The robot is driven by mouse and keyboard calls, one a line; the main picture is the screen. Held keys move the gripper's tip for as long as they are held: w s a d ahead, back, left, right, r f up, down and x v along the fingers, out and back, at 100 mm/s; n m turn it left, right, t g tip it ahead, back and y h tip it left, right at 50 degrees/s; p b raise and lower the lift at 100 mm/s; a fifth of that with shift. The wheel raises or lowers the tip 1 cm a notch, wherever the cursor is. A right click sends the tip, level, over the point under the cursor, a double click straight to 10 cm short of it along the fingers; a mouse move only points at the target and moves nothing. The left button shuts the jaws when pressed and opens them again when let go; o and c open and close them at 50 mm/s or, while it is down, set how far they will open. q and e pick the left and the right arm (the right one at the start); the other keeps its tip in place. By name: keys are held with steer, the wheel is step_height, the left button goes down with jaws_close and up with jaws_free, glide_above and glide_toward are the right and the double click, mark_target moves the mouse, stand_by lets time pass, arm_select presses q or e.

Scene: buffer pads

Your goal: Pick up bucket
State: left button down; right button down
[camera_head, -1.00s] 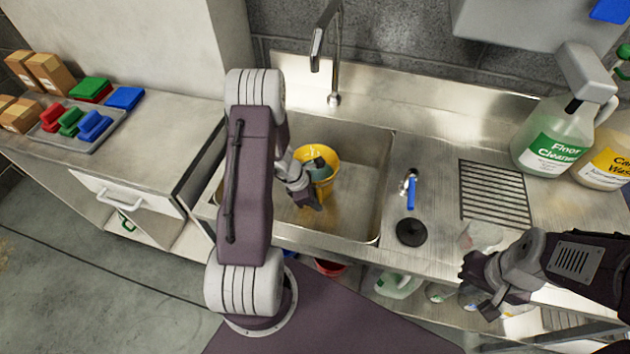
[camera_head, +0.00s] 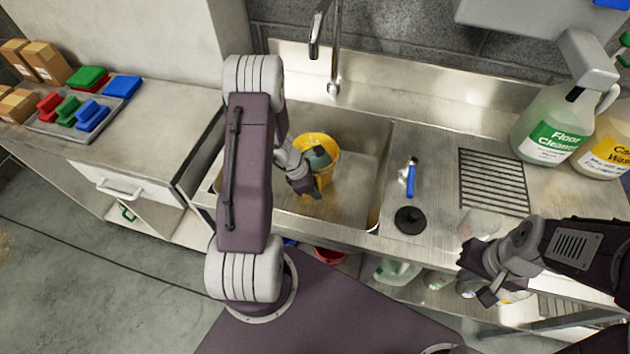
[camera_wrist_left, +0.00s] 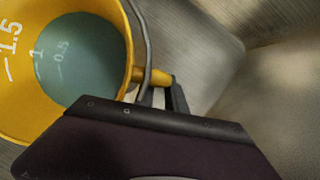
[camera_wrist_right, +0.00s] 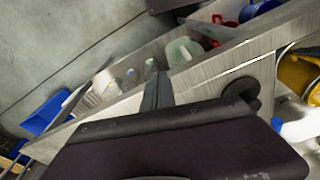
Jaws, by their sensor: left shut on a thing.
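The yellow bucket (camera_head: 327,153) is in the sink at the middle of the head view, with grey-green liquid inside. In the left wrist view the bucket (camera_wrist_left: 20,100) shows white volume marks on its inner wall and a grey wire handle. My left gripper (camera_head: 312,193) is at the bucket's near side. In the left wrist view its fingers (camera_wrist_left: 163,98) are shut on a yellow part at the rim, beside the wire handle. My right gripper (camera_head: 476,280) hangs in front of the counter's right part, away from the bucket. Whether its fingers are apart is unclear.
The sink basin (camera_head: 362,185) surrounds the bucket, with a tall faucet (camera_head: 333,60) behind. A blue-handled valve (camera_head: 410,180), black plug (camera_head: 409,220) and drain grid (camera_head: 493,180) lie to the right. A floor cleaner bottle (camera_head: 550,125) stands at the far right. A tray (camera_head: 50,128) of brushes is left.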

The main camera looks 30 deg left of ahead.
arm_select(q)
steer(key=shift+r, duration=0.1)
step_height(320, 180, up, 4)
steer(key=shift+d+r+p, duration=0.1)
steer(key=shift+p, duration=0.7)
steer(key=s+d+r, duration=0.2)
steer(key=d+r, duration=0.4)
steer(key=d, duration=0.5)
steer(key=shift+s+r, duration=0.25)
steer(key=shift+s, duration=0.1)
steer(key=shift+r, duration=0.15)
